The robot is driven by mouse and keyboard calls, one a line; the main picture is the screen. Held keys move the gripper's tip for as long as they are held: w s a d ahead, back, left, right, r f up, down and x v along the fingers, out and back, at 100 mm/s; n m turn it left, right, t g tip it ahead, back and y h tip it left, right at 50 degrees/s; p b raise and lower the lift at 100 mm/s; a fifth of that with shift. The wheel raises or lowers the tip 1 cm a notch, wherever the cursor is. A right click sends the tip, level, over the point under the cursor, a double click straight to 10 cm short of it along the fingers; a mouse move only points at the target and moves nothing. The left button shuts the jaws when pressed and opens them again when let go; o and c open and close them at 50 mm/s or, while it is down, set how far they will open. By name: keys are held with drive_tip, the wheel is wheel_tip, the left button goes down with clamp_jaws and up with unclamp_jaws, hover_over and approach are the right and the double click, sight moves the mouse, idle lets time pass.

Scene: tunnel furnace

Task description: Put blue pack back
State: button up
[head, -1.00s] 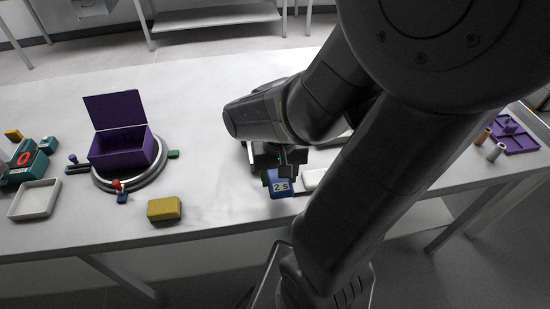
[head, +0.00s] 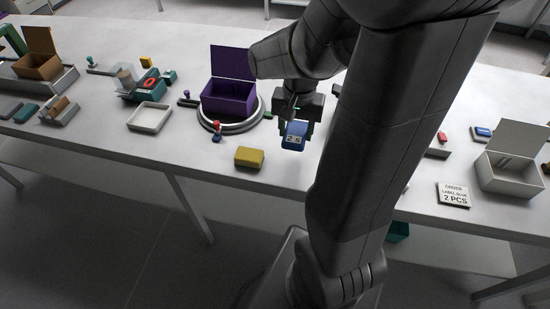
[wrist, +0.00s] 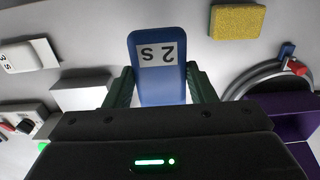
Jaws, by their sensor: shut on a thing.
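My gripper (head: 297,127) is shut on the blue pack (head: 294,141), which has a white "2 S" label. In the wrist view, the green fingers of my gripper (wrist: 161,86) press on both sides of the blue pack (wrist: 150,95). In the head view the pack appears just right of the open purple box (head: 227,100) on its round ring base, and it looks held above the table. A corner of the purple box (wrist: 294,122) shows at the right of the wrist view.
A yellow block (head: 249,157) lies near the table's front edge. A small red and blue piece (head: 216,132) stands by the ring. A white tray (head: 150,117) is farther left. A grey open box (head: 508,176) and an order card (head: 453,194) are at the right. A white "3 S" pack (wrist: 28,56) shows in the wrist view.

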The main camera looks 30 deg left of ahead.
sight(292, 162)
wheel_tip(292, 162, down, 10)
drive_tip(key=shift+a+r, duration=0.1)
drive_tip(key=shift+a, duration=0.05)
idle(0.4)
drive_tip(key=shift+b, duration=0.3)
drive_tip(key=o, duration=1.1)
drive_tip(key=shift+f, duration=0.2)
drive_tip(key=shift+r, duration=0.1)
wheel_tip(292, 162, up, 12)
drive_tip(key=shift+r+p, duration=0.1)
drive_tip(key=shift+p, duration=0.4)
